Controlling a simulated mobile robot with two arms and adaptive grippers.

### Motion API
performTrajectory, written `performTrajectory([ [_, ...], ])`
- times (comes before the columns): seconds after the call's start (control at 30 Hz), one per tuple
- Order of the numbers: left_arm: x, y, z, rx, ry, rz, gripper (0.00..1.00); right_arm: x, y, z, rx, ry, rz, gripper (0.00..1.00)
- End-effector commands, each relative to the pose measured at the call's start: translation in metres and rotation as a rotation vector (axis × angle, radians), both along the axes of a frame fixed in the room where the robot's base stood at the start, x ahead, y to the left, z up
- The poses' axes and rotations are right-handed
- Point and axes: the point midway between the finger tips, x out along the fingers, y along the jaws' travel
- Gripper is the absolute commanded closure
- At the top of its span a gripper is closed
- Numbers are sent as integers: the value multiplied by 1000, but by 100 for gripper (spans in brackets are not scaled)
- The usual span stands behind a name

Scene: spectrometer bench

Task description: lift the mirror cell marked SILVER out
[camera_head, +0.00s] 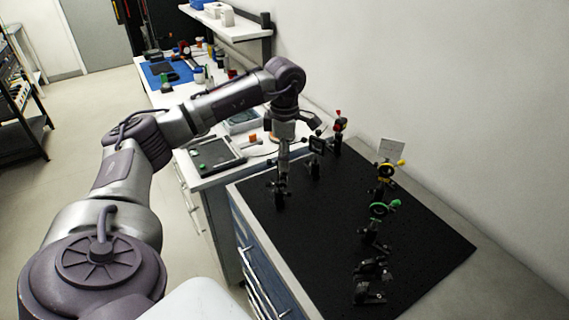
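My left arm reaches over the black optical breadboard (310,240) from the left, and its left gripper (281,178) points down near the board's far left part. The gripper is small and dark here, against a black mount (279,198); I cannot tell whether its fingers are open or touch the mount. Several optic holders stand on the board: one with a yellow ring (386,170), one with a green ring (379,209), one with red on top (338,121) and a black one (317,145). No SILVER marking is readable. My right gripper is not in view.
More black mounts (369,292) stand at the board's near right. A pale square plate (392,147) stands behind the yellow-ringed holder. A grey tray (214,155) lies left of the board's far end. A wall bounds the right; the board's middle is clear.

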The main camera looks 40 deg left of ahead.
Motion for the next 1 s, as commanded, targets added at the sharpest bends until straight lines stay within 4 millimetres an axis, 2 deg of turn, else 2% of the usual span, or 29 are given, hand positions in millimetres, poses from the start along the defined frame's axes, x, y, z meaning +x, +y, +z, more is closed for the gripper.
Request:
performTrajectory([
  [0.03,0,0,0,0,0,0,62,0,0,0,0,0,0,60],
  [0.27,0,0,0,0,0,0,100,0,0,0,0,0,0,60],
  [0.5,0,0,1,-1,-1,0,100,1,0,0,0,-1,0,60],
  [0.63,1,0,9,-1,-5,0,100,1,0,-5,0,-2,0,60],
  [0.77,2,0,31,-1,-8,0,100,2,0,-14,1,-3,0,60],
  [0.9,2,-1,61,-3,-8,0,100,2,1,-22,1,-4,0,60],
  [1.0,1,0,83,-2,-6,0,100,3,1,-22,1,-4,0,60],
])
